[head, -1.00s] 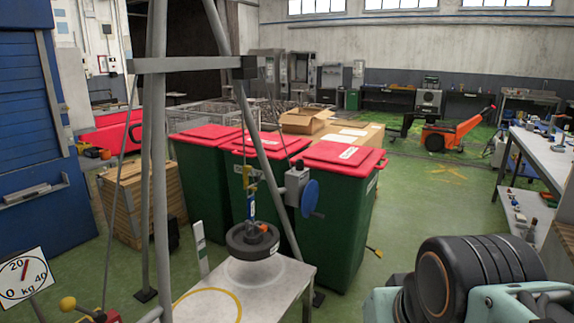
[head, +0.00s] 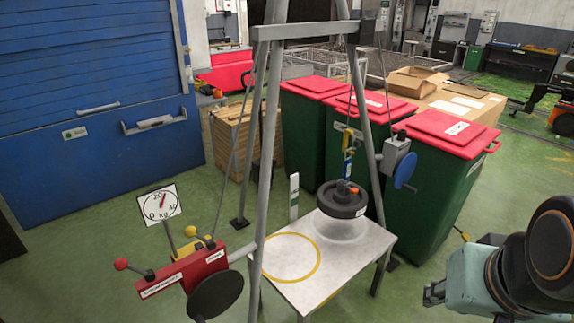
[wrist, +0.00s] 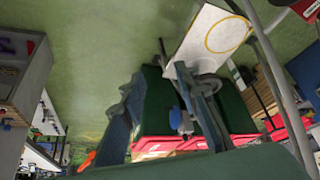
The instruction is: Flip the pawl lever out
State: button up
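The red winch box (head: 193,270) with white labels is mounted on the stand in the head view. A lever with a red knob (head: 121,264) sticks out to its left. A short lever with yellow knobs (head: 190,240) rises at its top. The labels are too small to tell which is the pawl lever. A dark disc (head: 215,295) sits at the box's front. My gripper (wrist: 160,75) shows in the wrist view with its fingers apart and nothing between them. It is well to the right of the box, not touching it. A red, labelled corner (wrist: 307,9) shows at the wrist view's top right.
A black weight (head: 342,200) hangs above a white table (head: 290,281) with a yellow ring. Grey stand legs (head: 269,150) rise between the winch box and my arm. A grey box with a blue disc (head: 405,170) sits on the right leg. Green bins (head: 430,205) stand behind.

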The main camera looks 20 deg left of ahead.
aim_at(189, 231)
jog(key=u, duration=1.65)
jog(key=i+u, duration=0.15)
jog(key=i, duration=0.65)
jog(key=k+j+z, duration=0.3)
jog(key=i+l+u, duration=0.35)
jog(key=i, duration=0.1)
